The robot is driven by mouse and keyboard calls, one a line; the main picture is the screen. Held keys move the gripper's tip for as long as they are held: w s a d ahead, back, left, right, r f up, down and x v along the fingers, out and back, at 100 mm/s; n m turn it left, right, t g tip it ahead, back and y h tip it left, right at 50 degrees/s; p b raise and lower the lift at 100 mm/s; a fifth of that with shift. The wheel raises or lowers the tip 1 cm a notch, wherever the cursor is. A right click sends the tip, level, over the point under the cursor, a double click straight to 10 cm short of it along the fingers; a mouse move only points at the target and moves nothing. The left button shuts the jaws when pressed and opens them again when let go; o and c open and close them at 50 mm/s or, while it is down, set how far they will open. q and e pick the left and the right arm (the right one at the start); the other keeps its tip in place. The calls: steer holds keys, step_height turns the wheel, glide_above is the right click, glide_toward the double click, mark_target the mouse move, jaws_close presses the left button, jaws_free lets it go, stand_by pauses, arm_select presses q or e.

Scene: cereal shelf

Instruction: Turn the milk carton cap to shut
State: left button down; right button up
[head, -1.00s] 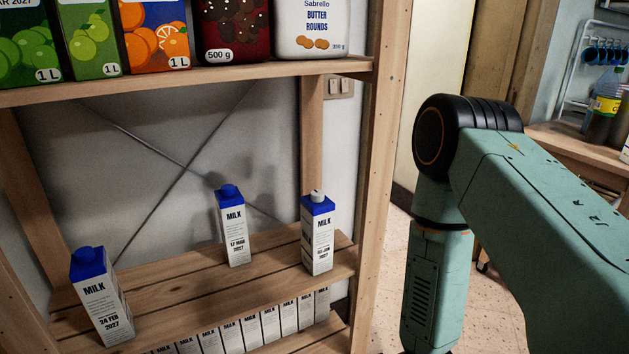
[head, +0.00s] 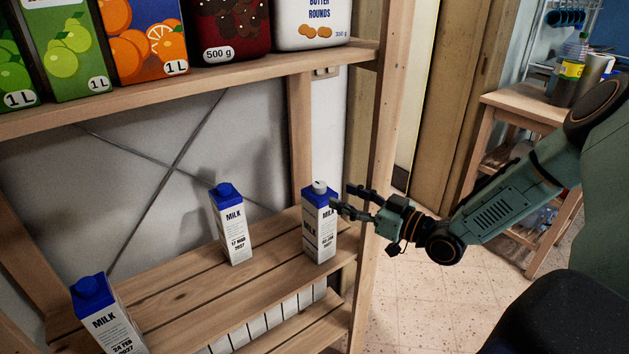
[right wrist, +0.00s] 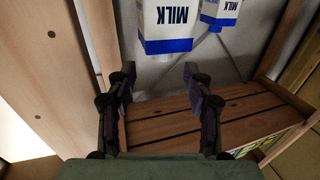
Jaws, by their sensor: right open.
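The right-hand milk carton (head: 318,240) stands upright on the middle shelf board, with a blue top and a white cap (head: 319,187). Two other milk cartons have blue caps: one in the middle (head: 232,232) and one at the lower left (head: 104,322). My right gripper (head: 344,198) is open and empty, just right of the white-capped carton's top; one finger overlaps its edge in the picture, and contact cannot be told. In the right wrist view the carton (right wrist: 168,20) appears upside down beyond the open fingers; its white cap is not clear there. My left gripper is not in view.
The upper shelf board (head: 200,90) with juice boxes hangs above the cartons. The wooden shelf post (head: 386,150) stands close behind my right gripper. More cartons stand on the lower level. A wooden side table (head: 520,103) with bottles is at the right.

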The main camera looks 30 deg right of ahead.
mark_target(325, 189)
steer(key=shift+w+a+r, duration=0.15)
steer(key=shift+a+r, duration=0.05)
steer(key=b+x, duration=0.3)
steer(key=x, duration=0.3)
steer(key=shift+w+a+f+b, duration=0.15)
steer(key=shift+b, duration=0.2)
steer(key=shift+w+a, duration=0.25)
steer(key=shift+w, duration=0.15)
steer(key=shift+w+d, duration=0.1)
steer(key=shift+d, duration=0.15)
steer(key=shift+a, duration=0.2)
steer(key=c, duration=0.4)
steer(key=shift+d, duration=0.15)
steer(key=c, duration=0.4)
jaws_close()
